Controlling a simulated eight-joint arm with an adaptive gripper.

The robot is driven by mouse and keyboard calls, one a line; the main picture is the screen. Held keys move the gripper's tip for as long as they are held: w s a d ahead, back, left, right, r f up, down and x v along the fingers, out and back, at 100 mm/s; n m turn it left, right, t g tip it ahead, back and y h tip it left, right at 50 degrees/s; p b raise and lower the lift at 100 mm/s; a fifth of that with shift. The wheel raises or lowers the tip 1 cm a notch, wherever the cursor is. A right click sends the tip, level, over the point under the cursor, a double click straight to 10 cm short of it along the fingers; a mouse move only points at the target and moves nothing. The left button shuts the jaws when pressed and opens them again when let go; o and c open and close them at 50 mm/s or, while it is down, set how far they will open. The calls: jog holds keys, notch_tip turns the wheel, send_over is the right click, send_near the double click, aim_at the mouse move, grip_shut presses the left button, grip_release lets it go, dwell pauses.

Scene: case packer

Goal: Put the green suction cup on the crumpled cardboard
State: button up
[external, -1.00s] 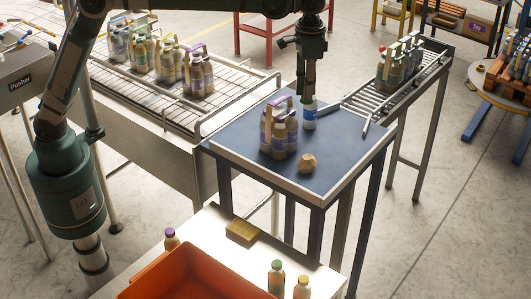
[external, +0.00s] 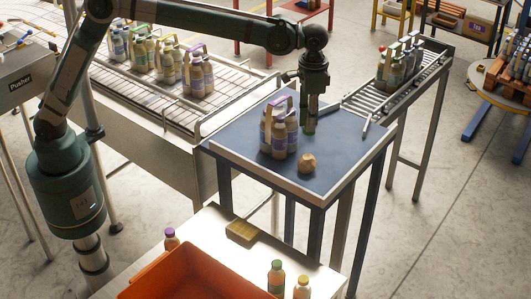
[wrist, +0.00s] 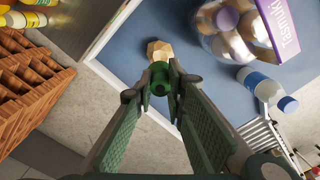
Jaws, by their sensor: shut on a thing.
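My gripper (external: 309,131) points down over the blue table, behind the crumpled cardboard in the external view. In the wrist view my gripper (wrist: 161,92) has its fingertips shut on the green suction cup (wrist: 160,75). The crumpled cardboard (external: 307,163) is a tan, faceted lump near the table's front edge. In the wrist view the cardboard (wrist: 158,53) shows just beyond the cup, which overlaps its edge in the picture. I cannot tell whether they touch.
A bottle pack with a purple handle (external: 279,130) stands left of my gripper. A blue-labelled bottle (wrist: 260,84) is close by in the wrist view. The blue table (external: 340,150) is clear to the right. A roller conveyor (external: 360,98) adjoins behind; an orange crate (external: 190,275) is in front.

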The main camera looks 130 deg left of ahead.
jog(key=shift+f, duration=0.2)
send_over(307, 157)
jog(key=shift+a+f, duration=0.15)
jog(key=shift+f, duration=2.85)
jog(key=shift+f+p, duration=0.4)
jog(key=shift+f, duration=1.45)
jog(key=shift+f, duration=0.2)
jog(key=o, duration=0.9)
jog(key=shift+c, duration=0.2)
jog(key=shift+r, duration=0.2)
jog(key=shift+r+b, duration=0.35)
jog(key=shift+r, duration=5.65)
